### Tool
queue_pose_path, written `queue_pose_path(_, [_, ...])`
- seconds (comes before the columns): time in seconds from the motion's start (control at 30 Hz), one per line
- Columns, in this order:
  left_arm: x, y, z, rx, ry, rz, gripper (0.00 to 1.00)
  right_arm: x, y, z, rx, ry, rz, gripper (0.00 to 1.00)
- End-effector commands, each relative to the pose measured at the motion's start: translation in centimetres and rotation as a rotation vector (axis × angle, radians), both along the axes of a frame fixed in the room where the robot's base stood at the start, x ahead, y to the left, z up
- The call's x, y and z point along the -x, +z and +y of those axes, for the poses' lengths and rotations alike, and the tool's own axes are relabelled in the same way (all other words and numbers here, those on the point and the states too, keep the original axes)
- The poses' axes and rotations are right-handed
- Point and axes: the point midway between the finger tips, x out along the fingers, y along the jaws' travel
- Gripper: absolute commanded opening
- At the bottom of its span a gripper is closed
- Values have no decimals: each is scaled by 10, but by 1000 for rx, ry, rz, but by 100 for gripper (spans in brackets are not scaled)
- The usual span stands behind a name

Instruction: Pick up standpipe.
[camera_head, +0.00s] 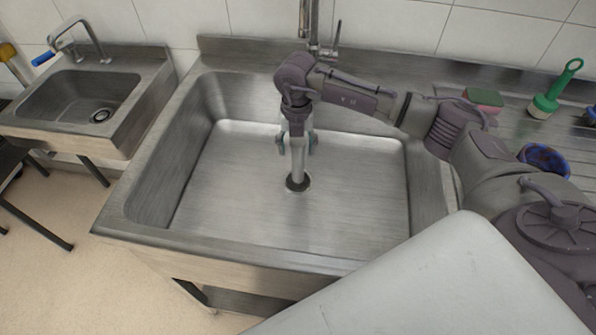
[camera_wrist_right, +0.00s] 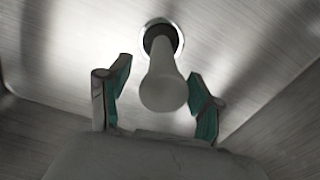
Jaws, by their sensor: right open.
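The standpipe (camera_head: 297,163) is a pale upright tube standing in the drain of the large steel sink (camera_head: 240,175). In the right wrist view the standpipe (camera_wrist_right: 163,88) shows its rounded top end, with the dark drain ring behind it. My right gripper (camera_head: 296,145) reaches down into the sink over the standpipe. Its two green-padded fingers (camera_wrist_right: 158,95) are apart, one on each side of the standpipe, with visible gaps. In the head view the gripper and wrist hide the upper part of the standpipe. My left gripper is not in view.
A faucet (camera_head: 310,25) rises at the sink's back edge. A sponge (camera_head: 484,99), a green brush (camera_head: 552,95) and a blue bowl (camera_head: 545,158) are on the right drainboard. A smaller sink (camera_head: 80,97) stands at the left. The large sink's floor is otherwise clear.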

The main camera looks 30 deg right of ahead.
Motion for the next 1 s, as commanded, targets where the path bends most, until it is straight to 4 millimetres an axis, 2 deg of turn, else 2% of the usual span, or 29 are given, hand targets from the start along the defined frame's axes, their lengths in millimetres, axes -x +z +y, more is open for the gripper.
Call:
queue_pose_path(0.1, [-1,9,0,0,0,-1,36,1,-18,-4,2,-2,5,64])
queue_pose_path(0.23, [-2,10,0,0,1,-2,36,1,-36,-3,0,-1,4,64])
queue_pose_path(0.57, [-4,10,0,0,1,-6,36,0,-43,-3,0,0,1,62])
queue_pose_path(0.93, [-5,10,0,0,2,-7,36,0,-42,-3,0,0,1,1])
queue_pose_path(1.0, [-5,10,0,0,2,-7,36,0,-42,-4,0,0,1,0])
